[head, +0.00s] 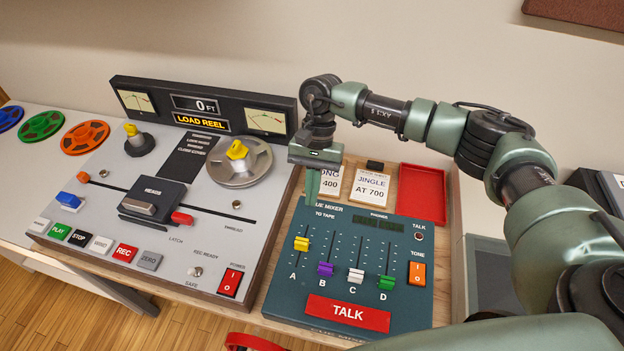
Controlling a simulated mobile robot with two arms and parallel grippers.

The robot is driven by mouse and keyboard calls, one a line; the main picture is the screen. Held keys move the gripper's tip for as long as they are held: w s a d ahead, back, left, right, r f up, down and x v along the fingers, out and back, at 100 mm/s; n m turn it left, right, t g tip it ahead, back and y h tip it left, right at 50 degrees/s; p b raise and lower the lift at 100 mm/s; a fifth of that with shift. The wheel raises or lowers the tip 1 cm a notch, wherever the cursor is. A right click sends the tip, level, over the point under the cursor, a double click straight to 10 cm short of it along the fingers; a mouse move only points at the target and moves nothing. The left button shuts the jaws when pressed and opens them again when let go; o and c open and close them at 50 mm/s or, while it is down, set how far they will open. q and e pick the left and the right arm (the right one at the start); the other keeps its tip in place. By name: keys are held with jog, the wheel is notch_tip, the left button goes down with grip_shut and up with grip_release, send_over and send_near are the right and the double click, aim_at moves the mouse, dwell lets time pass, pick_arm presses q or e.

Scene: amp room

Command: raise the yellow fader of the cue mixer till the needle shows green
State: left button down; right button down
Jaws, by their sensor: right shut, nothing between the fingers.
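The teal cue mixer (280,297) lies at the lower middle. Its yellow fader (301,244), in channel A, sits higher up the panel than the purple, white and green faders to its right. My right gripper (312,190) is shut and empty over the mixer's far left edge, beyond the yellow fader and apart from it. Two needle meters, a left one (138,101) and a right one (265,121), are on the tape machine's back panel. Their needles are too small to read exactly. My left gripper is out of view.
The tape machine (215,207) with reel hub and buttons fills the left. Cue cards (369,187) and a red tray (422,193) lie behind the mixer. A red TALK bar (348,313) is at its front. My right arm spans the right side.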

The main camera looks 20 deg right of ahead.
aim_at(302, 244)
jog(key=p+x, duration=0.1)
jog(key=x, duration=0.2)
jog(key=shift+s+a+f, duration=0.1)
jog(key=shift+s+f, duration=0.15)
jog(key=shift+s, duration=0.05)
jog(key=s+a+p, duration=0.2)
jog(key=s, duration=0.1)
jog(key=shift+a+f, duration=0.1)
jog(key=shift+f, duration=0.2)
jog(key=shift+s, duration=0.15)
jog(key=shift+a+f, duration=0.1)
jog(key=shift+f, duration=0.05)
